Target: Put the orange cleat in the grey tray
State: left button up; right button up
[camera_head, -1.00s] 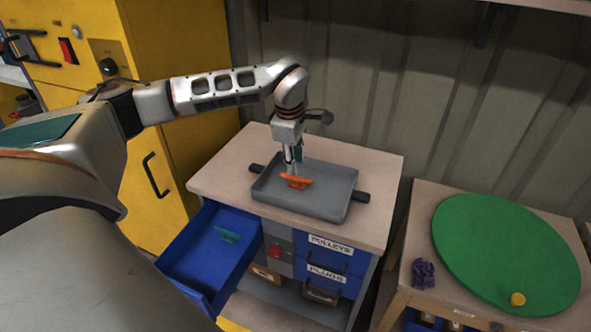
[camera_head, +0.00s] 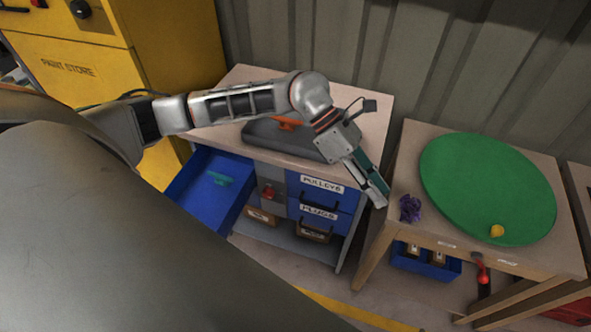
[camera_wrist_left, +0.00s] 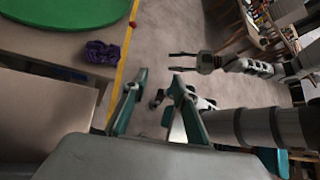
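The orange cleat (camera_head: 287,124) lies in the grey tray (camera_head: 262,135) on the wooden-topped cabinet. My left arm hides part of the tray in the head view. My left gripper (camera_head: 376,198) is out to the right of the tray, past the cabinet's right edge, near the gap beside the green-disc table. In the left wrist view its two fingers (camera_wrist_left: 158,88) stand apart with nothing between them. My right gripper (camera_wrist_left: 184,62) shows in the left wrist view, away over the floor, its fingers apart and empty. The cleat is not in the left wrist view.
An open blue drawer (camera_head: 205,196) holds a teal cleat (camera_head: 219,178). The table at right bears a green disc (camera_head: 487,187), a purple object (camera_head: 410,208) at its near left corner and a yellow piece (camera_head: 497,231) on the disc. A yellow cabinet (camera_head: 150,60) stands at left.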

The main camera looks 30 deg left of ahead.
pick_arm(q)
jog(key=s+d+r+n+t+h, duration=0.25)
jog(key=d+r+n+h, duration=0.25)
jog(key=d+n+h, duration=0.3)
jog(key=w+a+f+n+t+y, duration=0.25)
jog(key=n+t, duration=0.45)
jog(key=n, duration=0.4)
jog(key=w+a+f+n+t+y, duration=0.2)
jog(key=a+f+n+t+y, duration=0.15)
jog(key=n+t, duration=0.55)
jog(key=s+a+f+n+g+y, duration=0.25)
jog(key=a+f+n+y, duration=0.35)
jog(key=f+n, duration=0.4)
jog(key=s+a+f+n+g+y, duration=0.2)
jog(key=s+a+f+n, duration=0.1)
jog(key=s+f, duration=0.3)
jog(key=s+a+f+n+g+y, duration=0.2)
jog(key=s+a+f+n, duration=0.2)
jog(key=s+f, duration=0.3)
jog(key=shift+s+a+f+n, duration=0.15)
jog(key=shift+a+f+n, duration=0.2)
jog(key=shift+f, duration=0.3)
jog(key=shift+d, duration=0.1)
